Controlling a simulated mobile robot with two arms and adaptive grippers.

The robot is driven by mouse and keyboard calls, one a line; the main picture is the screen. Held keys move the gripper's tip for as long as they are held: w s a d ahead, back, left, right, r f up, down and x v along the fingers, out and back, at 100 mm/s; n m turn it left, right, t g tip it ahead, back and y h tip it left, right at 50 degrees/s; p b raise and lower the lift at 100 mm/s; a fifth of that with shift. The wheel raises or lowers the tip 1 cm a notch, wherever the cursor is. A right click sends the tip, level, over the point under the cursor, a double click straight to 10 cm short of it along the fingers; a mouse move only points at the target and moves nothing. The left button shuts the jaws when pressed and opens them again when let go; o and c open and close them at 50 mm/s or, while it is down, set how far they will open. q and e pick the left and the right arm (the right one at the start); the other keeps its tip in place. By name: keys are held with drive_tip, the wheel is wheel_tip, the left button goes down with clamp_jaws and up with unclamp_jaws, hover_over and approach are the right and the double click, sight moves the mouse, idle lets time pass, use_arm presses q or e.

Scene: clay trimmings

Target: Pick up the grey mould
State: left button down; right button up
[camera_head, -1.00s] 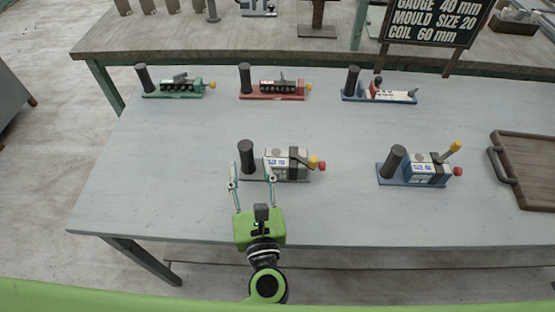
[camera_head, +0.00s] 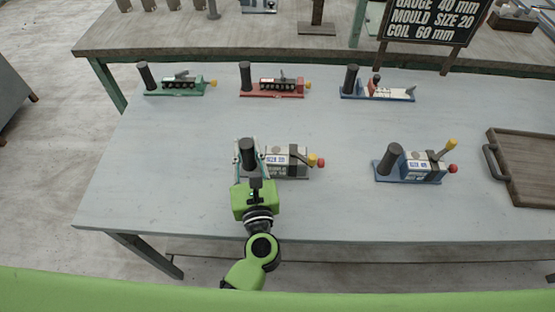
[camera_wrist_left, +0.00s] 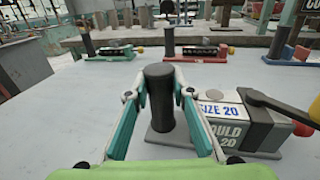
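The grey mould stands upright on the table, with a grey base, a dark cylindrical post and a light block (camera_head: 288,160) labelled size 20. The block also shows in the left wrist view (camera_wrist_left: 240,128), with a black lever and a red knob. My left gripper (camera_head: 249,155) has one finger on each side of the post. In the left wrist view the fingertips (camera_wrist_left: 161,88) lie close against the post (camera_wrist_left: 160,100) and appear to touch it. The mould rests on the table. My right gripper is not in view.
A blue mould (camera_head: 418,165) stands to the right, beside a wooden tray (camera_head: 535,150). Green (camera_head: 178,85), red (camera_head: 275,88) and blue-and-white (camera_head: 380,92) devices stand along the back. A sign (camera_head: 433,20) is behind. The table's left front is clear.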

sight(246, 144)
use_arm(q)
drive_tip(key=shift+r, duration=0.15)
drive_tip(key=shift+r+p, duration=0.7)
drive_tip(key=shift+r, duration=0.1)
wheel_tip(246, 144, up, 2)
drive_tip(key=shift+r+p, duration=0.1)
drive_tip(key=shift+p, duration=0.85)
drive_tip(key=s+d+r+p, duration=0.1)
drive_tip(key=s+r+p, duration=0.1)
drive_tip(key=s+r, duration=0.35)
drive_tip(key=s+d+r+p, duration=0.1)
drive_tip(key=s+r+p, duration=0.15)
drive_tip(key=s, duration=0.55)
drive_tip(key=shift+w+a+f+b, duration=0.3)
drive_tip(key=shift+w+f+b, duration=1.1)
drive_tip(key=shift+w+f, duration=0.5)
drive_tip(key=shift+w+a+f+b, duration=0.25)
drive_tip(key=shift+w+f+b, duration=1.2)
drive_tip(key=shift+w, duration=0.7)
drive_tip(key=shift+w+a+f+b, duration=0.3)
drive_tip(key=shift+w+f+b, duration=1.1)
drive_tip(key=shift+w+f, duration=0.5)
drive_tip(key=shift+w+r, duration=0.15)
drive_tip(key=shift+r, duration=0.05)
drive_tip(key=shift+w+a+f+b, duration=0.15)
drive_tip(key=shift+w+f+b, duration=0.5)
drive_tip(key=shift+f, duration=0.1)
